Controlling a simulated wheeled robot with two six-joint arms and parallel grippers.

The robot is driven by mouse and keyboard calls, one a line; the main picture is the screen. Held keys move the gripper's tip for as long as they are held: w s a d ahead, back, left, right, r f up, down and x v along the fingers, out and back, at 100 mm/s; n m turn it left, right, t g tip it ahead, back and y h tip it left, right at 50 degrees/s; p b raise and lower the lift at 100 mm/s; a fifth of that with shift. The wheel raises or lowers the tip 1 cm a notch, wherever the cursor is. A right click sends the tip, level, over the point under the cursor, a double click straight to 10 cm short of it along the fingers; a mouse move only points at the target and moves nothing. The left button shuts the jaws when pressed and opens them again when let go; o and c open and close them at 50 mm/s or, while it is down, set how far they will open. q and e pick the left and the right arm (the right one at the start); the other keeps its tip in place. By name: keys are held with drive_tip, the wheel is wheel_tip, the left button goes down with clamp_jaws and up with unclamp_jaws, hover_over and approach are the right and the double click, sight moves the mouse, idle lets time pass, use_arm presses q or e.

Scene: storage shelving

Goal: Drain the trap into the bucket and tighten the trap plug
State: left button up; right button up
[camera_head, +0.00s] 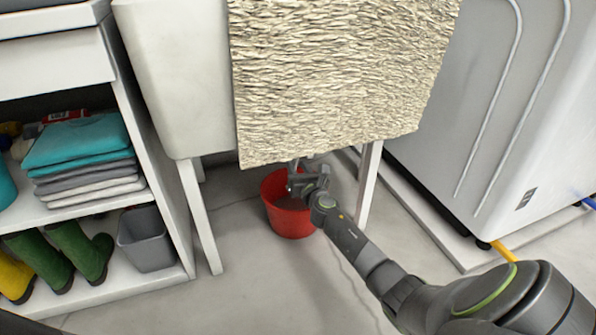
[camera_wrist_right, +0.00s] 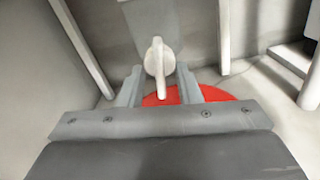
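The red bucket (camera_head: 291,223) stands on the floor under the sink, and its rim also shows in the right wrist view (camera_wrist_right: 216,94). My right gripper (camera_head: 294,177) is over the bucket's opening, below the hanging mat. In the right wrist view, its two fingers (camera_wrist_right: 159,80) are apart, one on each side of a pale trap plug (camera_wrist_right: 157,58) with a raised grip. I see a gap on both sides of the plug. The grey trap body (camera_wrist_right: 150,18) is behind the plug. In the head view the trap is hidden by the mat. My left gripper is out of view.
A beige woven mat (camera_head: 335,70) hangs over the front of the white sink (camera_head: 180,75). Sink legs (camera_head: 201,218) stand on both sides of the bucket. Shelving with towels and boots is at left; a white appliance (camera_head: 500,110) is at right. The front floor is clear.

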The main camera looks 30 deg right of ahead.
clamp_jaws()
drive_tip(key=shift+m, duration=0.3)
drive_tip(key=m, duration=0.3)
drive_tip(key=shift+b, duration=0.3)
drive_tip(key=shift+f+m+b, duration=0.1)
drive_tip(key=shift+m+b, duration=1.25)
drive_tip(key=shift+m, duration=4.85)
